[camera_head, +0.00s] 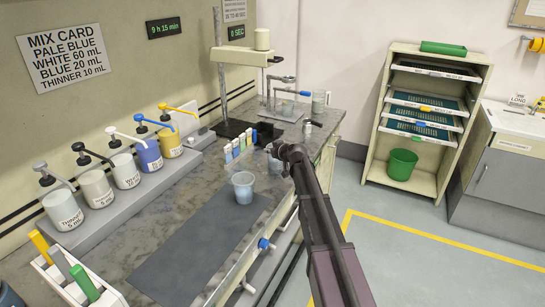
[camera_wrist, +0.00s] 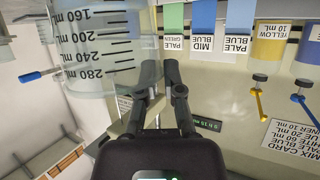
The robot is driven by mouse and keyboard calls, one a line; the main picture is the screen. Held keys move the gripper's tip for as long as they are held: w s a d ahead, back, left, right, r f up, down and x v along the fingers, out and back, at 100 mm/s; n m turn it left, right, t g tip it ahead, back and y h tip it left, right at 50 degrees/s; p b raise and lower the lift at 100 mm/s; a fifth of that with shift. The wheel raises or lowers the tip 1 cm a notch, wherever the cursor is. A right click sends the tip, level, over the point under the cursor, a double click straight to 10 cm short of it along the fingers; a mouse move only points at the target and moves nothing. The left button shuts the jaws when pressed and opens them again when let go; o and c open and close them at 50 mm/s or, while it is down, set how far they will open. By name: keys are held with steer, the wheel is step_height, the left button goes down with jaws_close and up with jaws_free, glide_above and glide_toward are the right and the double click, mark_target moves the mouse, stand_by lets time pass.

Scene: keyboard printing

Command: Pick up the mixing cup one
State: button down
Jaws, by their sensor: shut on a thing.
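A clear cup (camera_head: 275,166) is at the tip of my gripper (camera_head: 280,150), above the right part of the workbench. In the wrist view a clear cup with mL markings (camera_wrist: 100,45) fills the upper left, and my gripper's fingers (camera_wrist: 158,72) are closed at its right side. My gripper is shut on this cup; no cup number is readable. Another cup with pale blue content (camera_head: 243,187) stands upright on the bench, to the left of and nearer than my gripper. Part of the held cup is hidden by the gripper.
Pump bottles (camera_head: 124,169) line the wall side. Coloured sample strips (camera_head: 238,148) stand behind the cups. A stirrer stand (camera_head: 222,80) is at the back. A shelf rack (camera_head: 375,140) stands across the floor.

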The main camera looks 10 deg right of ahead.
steer(key=shift+r+p, duration=0.2)
steer(key=shift+p, duration=0.1)
step_height(320, 180, up, 2)
steer(key=shift+r+p, duration=0.15)
steer(key=shift+p, duration=1)
steer(key=f+p+v, duration=0.1)
steer(key=v, duration=0.6)
steer(key=s+f+p+v, duration=0.1)
steer(key=f+v, duration=0.1)
steer(key=v, duration=0.6)
steer(key=shift+s+d+f, duration=0.15)
steer(key=shift+s+d, duration=0.25)
steer(key=shift+d, duration=0.15)
